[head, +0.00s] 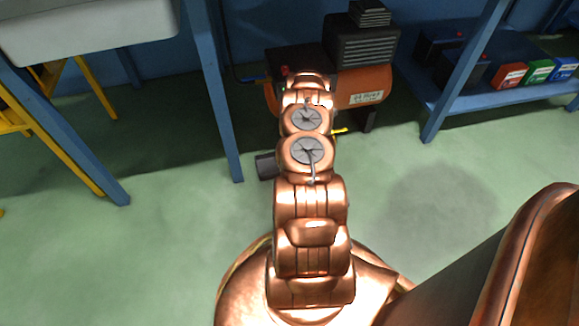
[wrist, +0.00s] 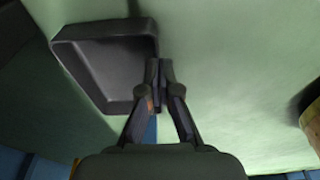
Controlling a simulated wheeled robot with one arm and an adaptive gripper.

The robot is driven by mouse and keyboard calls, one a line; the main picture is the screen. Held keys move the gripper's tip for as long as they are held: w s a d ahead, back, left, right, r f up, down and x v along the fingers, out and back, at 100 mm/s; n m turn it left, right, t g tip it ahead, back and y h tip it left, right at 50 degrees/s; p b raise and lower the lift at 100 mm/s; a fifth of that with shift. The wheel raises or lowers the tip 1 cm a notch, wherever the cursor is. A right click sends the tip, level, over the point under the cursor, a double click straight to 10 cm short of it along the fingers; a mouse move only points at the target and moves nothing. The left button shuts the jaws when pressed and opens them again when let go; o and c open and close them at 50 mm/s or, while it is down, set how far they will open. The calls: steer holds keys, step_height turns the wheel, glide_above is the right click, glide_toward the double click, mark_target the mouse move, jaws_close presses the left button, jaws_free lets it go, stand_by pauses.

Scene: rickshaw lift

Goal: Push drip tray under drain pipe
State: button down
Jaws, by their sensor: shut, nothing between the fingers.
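The drip tray (wrist: 108,68) is a dark, shallow, open tray with raised walls, on the green floor in the upper left of the wrist view. It looks empty. My gripper (wrist: 158,78) is shut and empty, its fingertips at the tray's right wall in the picture. They overlap that wall, but I cannot tell whether they touch it. I cannot make out a drain pipe in either view.
An orange and black compressor (head: 362,85) stands beyond my arm. A blue bench leg (head: 218,100) is close on the left, below a grey basin (head: 88,30). A blue shelf (head: 470,100) with several boxes stands at right. Open floor with a dark stain (head: 440,195) lies before it.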

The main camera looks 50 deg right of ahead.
mark_target(269, 175)
steer(key=w+a, duration=0.2)
steer(key=w+a+b, duration=0.1)
steer(key=a, duration=0.1)
steer(key=w+a+b, duration=0.1)
steer(key=w+a, duration=0.1)
steer(key=a, duration=0.1)
steer(key=shift+w+f, duration=0.1)
steer(key=shift+w, duration=0.25)
steer(key=shift+f+b, duration=0.45)
steer(key=shift+b, duration=0.3)
steer(key=shift+f+p, duration=0.15)
steer(key=shift+p, duration=0.15)
steer(key=shift+f, duration=0.1)
steer(key=shift+s, duration=0.1)
